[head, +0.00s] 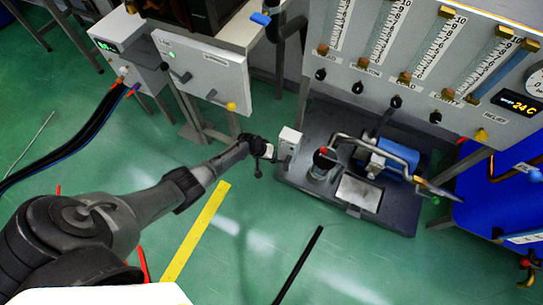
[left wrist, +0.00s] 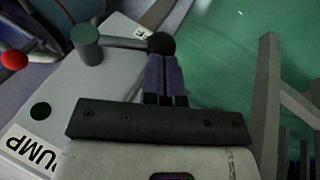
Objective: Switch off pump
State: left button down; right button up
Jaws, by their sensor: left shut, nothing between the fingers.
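The pump switch box is a pale grey box with a PUMP label (left wrist: 30,150) in the left wrist view. A lever on it has a grey-green round pivot (left wrist: 86,42), a grey rod and a black ball knob (left wrist: 161,43). A dark round spot (left wrist: 40,111) sits near the label. The box (head: 290,141) also shows in the head view, at the left edge of the pump skid. My left gripper (left wrist: 166,72) is shut and empty, its fingertips right at the knob; I cannot tell whether they touch. It also shows in the head view (head: 266,149). My right gripper is not in view.
The dark pump skid (head: 395,214) carries a blue motor (head: 394,158) and bent pipes. A panel with several flow gauges (head: 430,50) stands above it. Grey cabinets (head: 205,75) stand at the upper left. The green floor has a yellow stripe (head: 197,232).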

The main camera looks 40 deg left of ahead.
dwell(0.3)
pick_arm(q)
jog(key=a+p+v, duration=0.3)
jog(key=p+v, duration=0.6)
jog(key=v, duration=0.4)
jog(key=shift+f+p, duration=0.3)
jog(key=shift+p, duration=0.1)
jog(key=shift+w, duration=0.1)
